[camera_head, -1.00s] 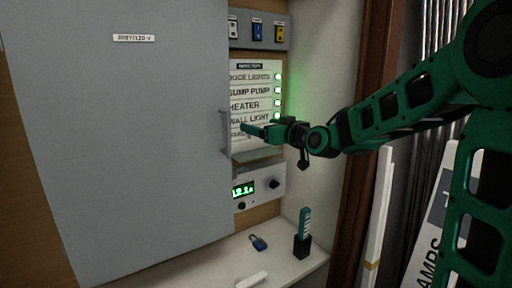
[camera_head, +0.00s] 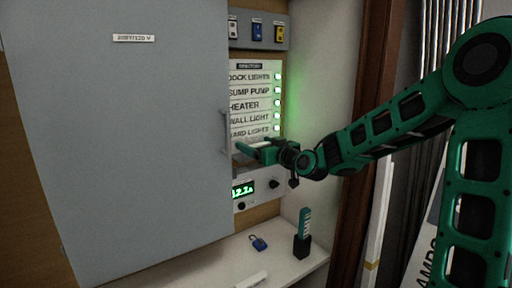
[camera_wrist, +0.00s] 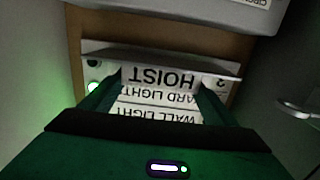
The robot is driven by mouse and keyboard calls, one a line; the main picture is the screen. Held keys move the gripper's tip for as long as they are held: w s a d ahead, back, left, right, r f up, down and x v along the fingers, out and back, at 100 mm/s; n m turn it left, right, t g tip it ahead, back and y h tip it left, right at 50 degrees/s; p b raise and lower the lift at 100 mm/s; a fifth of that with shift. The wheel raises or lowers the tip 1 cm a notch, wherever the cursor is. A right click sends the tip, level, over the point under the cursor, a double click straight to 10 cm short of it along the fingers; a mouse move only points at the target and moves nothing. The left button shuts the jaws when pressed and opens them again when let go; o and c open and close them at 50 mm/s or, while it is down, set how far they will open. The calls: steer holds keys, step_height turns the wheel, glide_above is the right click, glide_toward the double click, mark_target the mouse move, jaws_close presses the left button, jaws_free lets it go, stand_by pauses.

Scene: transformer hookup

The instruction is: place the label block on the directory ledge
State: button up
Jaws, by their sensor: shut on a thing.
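The white label block (camera_wrist: 163,77), lettered HOIST, sits between the two fingers of my gripper (camera_wrist: 160,92) in the wrist view, upside down there. In the head view my gripper (camera_head: 258,151) is at the lower end of the directory panel (camera_head: 250,91), just below its bottom row; it hides the block. The directory ledge (camera_wrist: 150,56) is a pale strip just beyond the block in the wrist view. In the head view my gripper mostly covers the ledge. I cannot tell whether the block touches it.
A grey cabinet door (camera_head: 120,150) with a handle (camera_head: 225,132) stands close on the left. A meter (camera_head: 243,190) with a green display and a knob are below. A blue padlock (camera_head: 258,242) and a dark holder (camera_head: 302,246) with a teal piece stand on the lower shelf.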

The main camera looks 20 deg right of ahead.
steer(key=o, duration=1)
steer(key=f+v, duration=0.1)
steer(key=v, duration=1.1)
steer(key=s+d+f+m+g+h, duration=0.1)
steer(key=s+d+f+g+h, duration=0.1)
steer(key=s+d+f+g, duration=0.35)
steer(key=s+d+f+m+g+h, duration=0.1)
steer(key=s+d+f+g+h, duration=0.15)
steer(key=s+f, duration=0.6)
steer(key=s+d+m+g, duration=0.2)
steer(key=s+g, duration=0.1)
steer(key=s, duration=0.5)
steer(key=s+d+f+m+g, duration=0.1)
steer(key=s+d+m+g, duration=0.1)
steer(key=s, duration=0.6)
steer(key=s+d+f+m+g, duration=0.1)
steer(key=s+m+g, duration=0.2)
steer(key=s, duration=0.6)
steer(key=shift+d+f+m+g+h, duration=0.15)
steer(key=shift+d+m+g+h, duration=0.25)
steer(key=shift+m, duration=0.1)
